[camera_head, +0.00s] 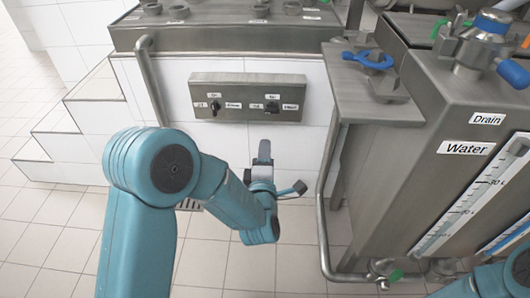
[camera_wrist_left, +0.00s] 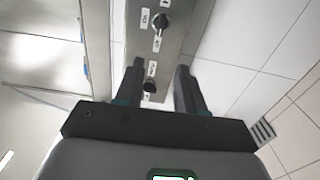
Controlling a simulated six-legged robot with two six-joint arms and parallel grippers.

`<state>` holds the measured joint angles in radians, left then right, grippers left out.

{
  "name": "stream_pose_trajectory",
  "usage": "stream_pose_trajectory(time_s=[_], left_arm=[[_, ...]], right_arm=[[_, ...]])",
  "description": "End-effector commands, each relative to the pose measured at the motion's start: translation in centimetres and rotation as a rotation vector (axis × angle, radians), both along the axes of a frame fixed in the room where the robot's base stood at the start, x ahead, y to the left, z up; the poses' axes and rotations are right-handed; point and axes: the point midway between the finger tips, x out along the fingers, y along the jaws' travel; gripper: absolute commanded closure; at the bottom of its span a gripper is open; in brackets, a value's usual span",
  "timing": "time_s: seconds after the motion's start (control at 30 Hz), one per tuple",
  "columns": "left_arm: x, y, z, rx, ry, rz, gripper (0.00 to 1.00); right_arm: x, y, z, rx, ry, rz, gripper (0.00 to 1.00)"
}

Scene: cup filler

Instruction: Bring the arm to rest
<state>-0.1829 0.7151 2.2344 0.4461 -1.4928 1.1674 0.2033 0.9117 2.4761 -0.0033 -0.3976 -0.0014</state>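My left arm (camera_head: 160,190) is teal and comes in from the lower left, bent at the elbow. My left gripper (camera_head: 264,158) is in front of the white tiled wall, just below the control panel (camera_head: 248,78). In the left wrist view the two dark fingers of this gripper (camera_wrist_left: 160,68) stand apart with nothing between them. The panel (camera_wrist_left: 188,38) and its dark knobs show beyond the fingers, and one knob (camera_wrist_left: 150,86) appears in the gap. I cannot tell how far away it is. Part of my right arm (camera_head: 495,280) shows at the lower right; its gripper is out of view.
A steel tank (camera_head: 420,180) labelled Water and Drain stands at the right, with a blue-handled valve (camera_head: 368,60) on the ledge beside it. A vertical pipe (camera_head: 322,215) runs left of the tank. White steps (camera_head: 60,140) are at the left. The tiled floor (camera_head: 40,245) is clear.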

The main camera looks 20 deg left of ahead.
Motion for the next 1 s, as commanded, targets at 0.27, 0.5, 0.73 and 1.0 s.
stream_pose_trajectory(time_s=[0.27,0.5,0.73,1.0], left_arm=[[0.0,0.0,0.0,0.000,0.000,0.000,0.62],[0.0,1.2,-0.7,0.001,0.013,0.024,0.62],[-3.9,6.2,-13.4,0.052,0.387,0.002,0.62],[-15.6,0.6,-26.6,0.360,1.006,-0.623,0.62]], right_arm=[[0.0,0.0,0.0,0.000,0.000,0.000,1.00],[0.0,0.0,0.0,0.000,0.000,0.000,1.00],[0.0,0.0,0.0,0.000,-0.001,0.000,1.00],[0.0,0.0,0.0,0.000,-0.001,0.000,1.00]])
